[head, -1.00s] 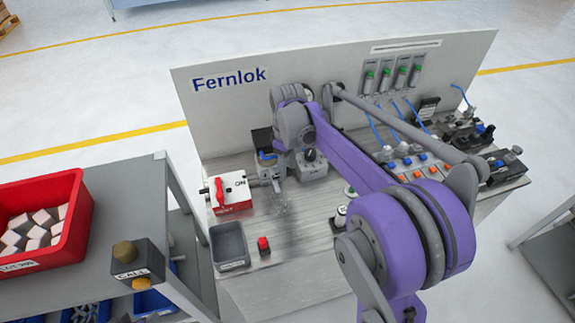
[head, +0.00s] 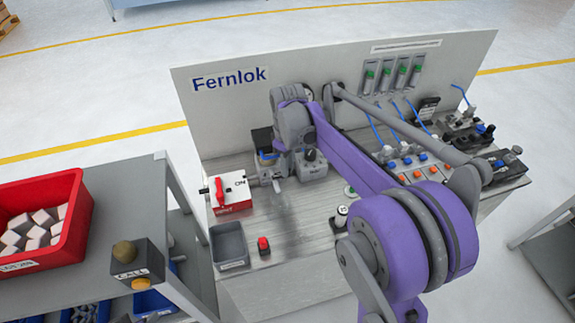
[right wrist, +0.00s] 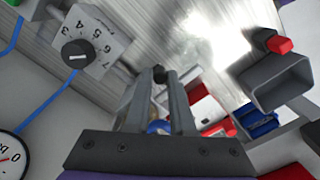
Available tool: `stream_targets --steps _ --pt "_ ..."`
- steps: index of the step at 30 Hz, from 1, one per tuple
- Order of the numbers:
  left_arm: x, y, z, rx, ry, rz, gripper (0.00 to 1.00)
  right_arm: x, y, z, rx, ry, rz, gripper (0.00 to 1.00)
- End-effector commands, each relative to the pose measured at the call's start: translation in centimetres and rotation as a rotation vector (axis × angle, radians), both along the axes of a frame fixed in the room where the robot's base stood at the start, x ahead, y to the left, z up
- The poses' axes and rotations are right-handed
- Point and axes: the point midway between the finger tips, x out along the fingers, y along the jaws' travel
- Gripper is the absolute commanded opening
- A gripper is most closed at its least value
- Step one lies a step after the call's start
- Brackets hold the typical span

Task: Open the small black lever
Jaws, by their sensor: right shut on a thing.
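My right gripper (head: 277,180) reaches down at the left part of the bench, beside the red-and-white switch box. In the right wrist view its two grey fingers (right wrist: 160,82) are closed on a small black knob-like end (right wrist: 160,73), which looks like the small black lever. The fingers hide most of whatever it belongs to. In the head view the lever is too small and covered to make out. My left gripper is not in view.
The switch box (head: 232,194) with a red handle stands left of the gripper. A grey dial box (head: 312,165) is close on its right. A grey tray (head: 229,246) and a red button (head: 263,246) lie in front. The upright Fernlok panel (head: 230,110) stands behind.

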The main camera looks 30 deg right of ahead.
Motion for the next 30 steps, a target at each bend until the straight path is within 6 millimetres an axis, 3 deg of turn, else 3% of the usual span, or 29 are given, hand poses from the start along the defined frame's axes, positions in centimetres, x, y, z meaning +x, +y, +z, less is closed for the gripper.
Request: stream_targets --steps 30 --pt "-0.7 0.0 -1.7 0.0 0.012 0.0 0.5 -2.6 2.4 0.0 -0.001 0.001 -0.901 0.0"
